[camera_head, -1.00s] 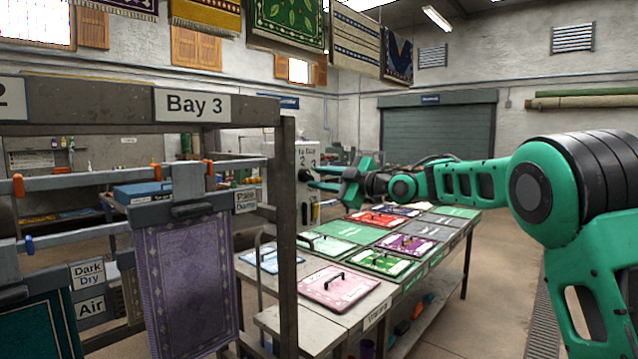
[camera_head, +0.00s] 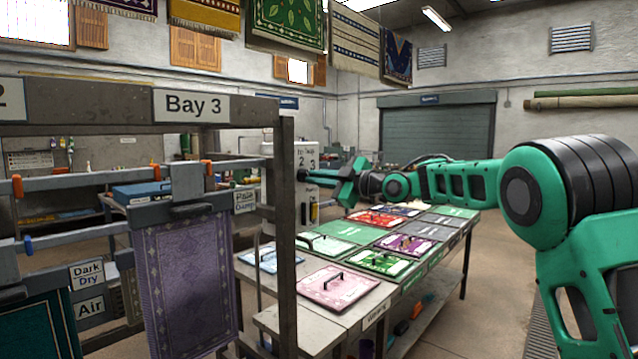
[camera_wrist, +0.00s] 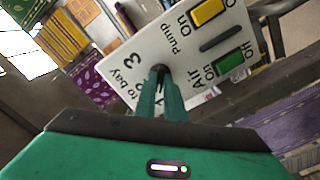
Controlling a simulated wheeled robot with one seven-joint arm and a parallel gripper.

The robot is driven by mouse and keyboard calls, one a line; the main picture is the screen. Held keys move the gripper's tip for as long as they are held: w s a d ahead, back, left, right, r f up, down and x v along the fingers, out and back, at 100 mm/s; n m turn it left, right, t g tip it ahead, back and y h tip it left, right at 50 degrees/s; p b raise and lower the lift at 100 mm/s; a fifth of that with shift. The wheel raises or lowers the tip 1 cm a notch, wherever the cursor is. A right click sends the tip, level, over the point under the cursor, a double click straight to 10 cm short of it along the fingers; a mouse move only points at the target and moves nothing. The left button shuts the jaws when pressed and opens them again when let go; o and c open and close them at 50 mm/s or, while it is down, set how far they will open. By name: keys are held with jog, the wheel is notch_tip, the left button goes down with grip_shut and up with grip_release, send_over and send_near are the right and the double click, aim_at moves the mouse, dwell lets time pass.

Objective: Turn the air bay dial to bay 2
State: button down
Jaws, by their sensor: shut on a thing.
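The white control panel (camera_head: 309,148) stands at the rack's far end, with the numbers 2 and 3 showing in the head view. In the wrist view the panel (camera_wrist: 185,45) appears tilted, with "to bay" and 3 readable. The dark dial (camera_wrist: 159,68) is mostly hidden by my fingers, so I cannot tell where it points. My gripper (camera_wrist: 161,80) is shut on the dial, its two green fingers close together. In the head view my gripper (camera_head: 318,177) reaches the panel from the right.
A yellow pump switch (camera_wrist: 208,11) and a green air switch (camera_wrist: 230,60) sit close to the dial. A rack post (camera_head: 287,220) stands left of the panel. A table (camera_head: 345,316) with several rug samples lies below my arm.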

jog(key=m, duration=0.9)
jog(key=shift+a, duration=0.1)
jog(key=shift+r+m, duration=0.1)
jog(key=shift+m, duration=0.2)
dwell(0.4)
jog(key=c, duration=1.8)
grip_release()
jog(key=shift+c, duration=0.2)
